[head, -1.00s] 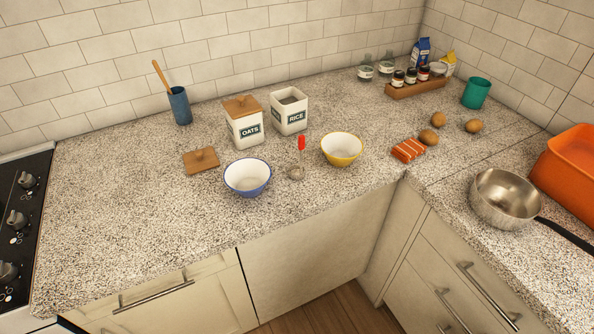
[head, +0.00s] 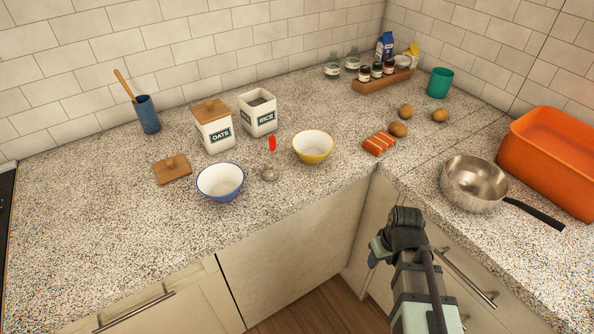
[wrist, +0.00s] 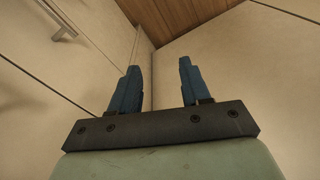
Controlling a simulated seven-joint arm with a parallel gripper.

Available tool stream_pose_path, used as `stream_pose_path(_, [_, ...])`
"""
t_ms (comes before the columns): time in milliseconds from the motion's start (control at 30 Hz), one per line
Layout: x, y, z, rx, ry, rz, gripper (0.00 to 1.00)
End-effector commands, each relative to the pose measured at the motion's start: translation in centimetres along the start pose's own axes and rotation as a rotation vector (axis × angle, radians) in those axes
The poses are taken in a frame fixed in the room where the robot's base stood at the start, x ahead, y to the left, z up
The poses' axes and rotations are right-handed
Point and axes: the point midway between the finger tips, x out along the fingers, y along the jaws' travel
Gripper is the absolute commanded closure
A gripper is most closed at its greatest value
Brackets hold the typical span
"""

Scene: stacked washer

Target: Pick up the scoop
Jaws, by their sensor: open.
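The scoop (head: 269,172) has a small metal bowl and a red handle (head: 272,144). It lies on the speckled counter between a blue-rimmed bowl (head: 220,182) and a yellow bowl (head: 312,147), in front of the rice canister (head: 258,113). My gripper shows in the wrist view (wrist: 158,88) with its two blue fingers apart and nothing between them. It faces cabinet fronts and wooden floor there. In the head view my arm is at the lower right, in front of the drawers and well away from the scoop; the fingers are not clear there.
Wrapped orange food (head: 379,143), potatoes (head: 397,129), a metal pan (head: 474,184) and an orange tub (head: 552,160) are to the right. The counter's front left is clear.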

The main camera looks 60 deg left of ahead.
Motion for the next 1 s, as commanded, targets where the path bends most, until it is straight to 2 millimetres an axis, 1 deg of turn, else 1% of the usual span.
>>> stream_pose_path(33, [-1.5, -1.0, -1.8, -0.031, 0.019, 0.002, 0.53])
stream_pose_path(100, [-3.4, -2.2, -3.6, -0.067, 0.041, 0.003, 0.53])
stream_pose_path(267, [-7.9, -5.2, -7.6, -0.143, 0.089, 0.000, 0.53])
stream_pose_path(367, [-10.9, -7.1, -9.8, -0.184, 0.115, -0.004, 0.53])
stream_pose_path(400, [-12.2, -7.9, -10.7, -0.199, 0.127, -0.005, 0.53])
stream_pose_path(600, [-18.3, -11.6, -14.3, -0.265, 0.172, -0.016, 0.53])
stream_pose_path(767, [-23.4, -14.6, -16.6, -0.310, 0.207, -0.027, 0.53])
stream_pose_path(967, [-30.8, -18.9, -19.0, -0.368, 0.250, -0.043, 0.53])
stream_pose_path(1000, [-32.4, -19.8, -19.4, -0.379, 0.260, -0.047, 0.53])
